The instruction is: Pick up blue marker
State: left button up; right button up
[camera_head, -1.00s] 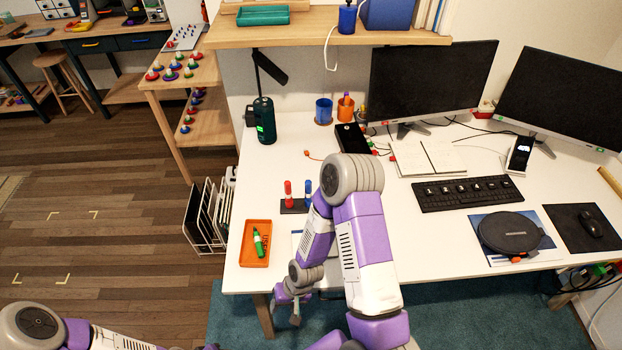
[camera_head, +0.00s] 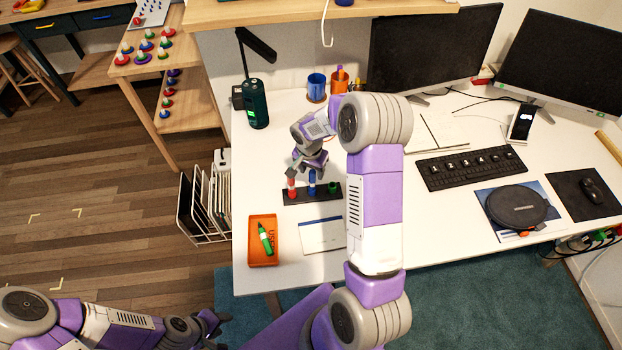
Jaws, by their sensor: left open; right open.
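The blue marker (camera_head: 312,186) stands upright in a black holder (camera_head: 328,197) on the white desk, between a red marker (camera_head: 292,190) on its left and an empty-looking green-ringed slot on its right. My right gripper (camera_head: 307,172) is open just above the red and blue markers, pointing down. Its fingers partly cover the marker tops, and I cannot tell whether they touch. My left gripper (camera_head: 217,323) is low at the left, in front of the desk and away from the markers; its fingers are small and dark.
An orange tray (camera_head: 263,262) with a green marker (camera_head: 265,240) lies near the front left edge. A white notepad (camera_head: 322,236) lies beside it. A shelf overhangs the back.

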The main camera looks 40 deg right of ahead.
aim_at(313, 176)
jog(key=f, duration=0.4)
jog(key=shift+w+d+f, duration=0.1)
jog(key=shift+d+f, duration=0.15)
jog(key=shift+c, duration=0.3)
grip_shut()
